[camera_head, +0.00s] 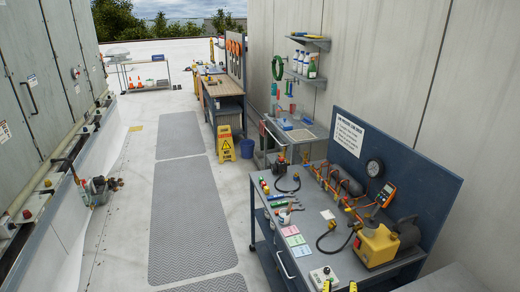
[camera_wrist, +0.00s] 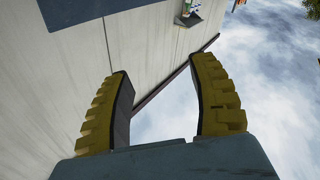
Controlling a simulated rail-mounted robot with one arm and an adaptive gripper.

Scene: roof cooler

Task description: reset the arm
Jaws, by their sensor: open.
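My gripper (camera_wrist: 163,100) shows in the wrist view with its two yellow ridged fingers apart. Nothing is between the fingers. The wrist view looks past the fingertips at a pale panelled wall and cloudy sky, tilted over.
A grey workbench (camera_head: 265,215) with a yellow pump (camera_head: 377,246), gauge and tools stands at right. A yellow wet-floor sign (camera_head: 225,144) and blue bucket (camera_head: 247,148) stand beyond. Grey walkway mats (camera_head: 187,200) run down the clear middle. Cooler cabinets (camera_head: 45,90) line the left.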

